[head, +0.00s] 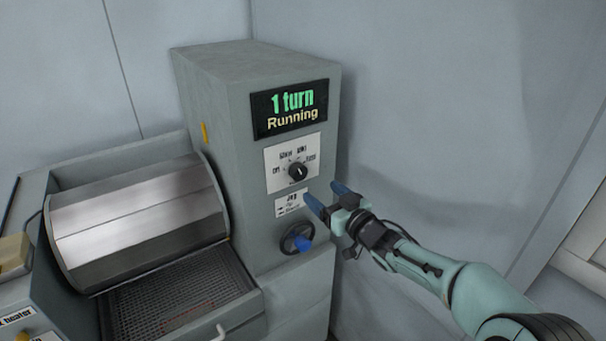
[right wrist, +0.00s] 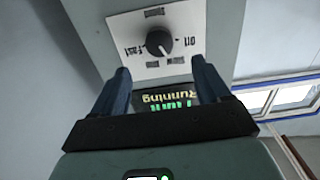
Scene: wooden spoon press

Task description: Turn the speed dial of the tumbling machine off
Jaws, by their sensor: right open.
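The tumbling machine's tall grey housing (head: 215,125) carries a white dial panel (head: 275,183) with a black speed dial (head: 298,171). The dial also shows in the right wrist view (right wrist: 159,42), upside down; its pale pointer mark appears to face the "Slow" side, away from "Off". The display (head: 290,107) reads "1 turn" and "Running". My right gripper (head: 327,196) is open and empty, just below and right of the dial in the head view. In the right wrist view, its blue fingers (right wrist: 160,70) are spread either side of the dial's line, apart from it. My left gripper is not in view.
A white label (head: 293,203) and a black handwheel with a blue knob (head: 298,240) sit below the dial. The metal drum (head: 135,215) and a mesh tray (head: 180,295) are at left. Open space lies right of the housing, before a grey wall (head: 430,90).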

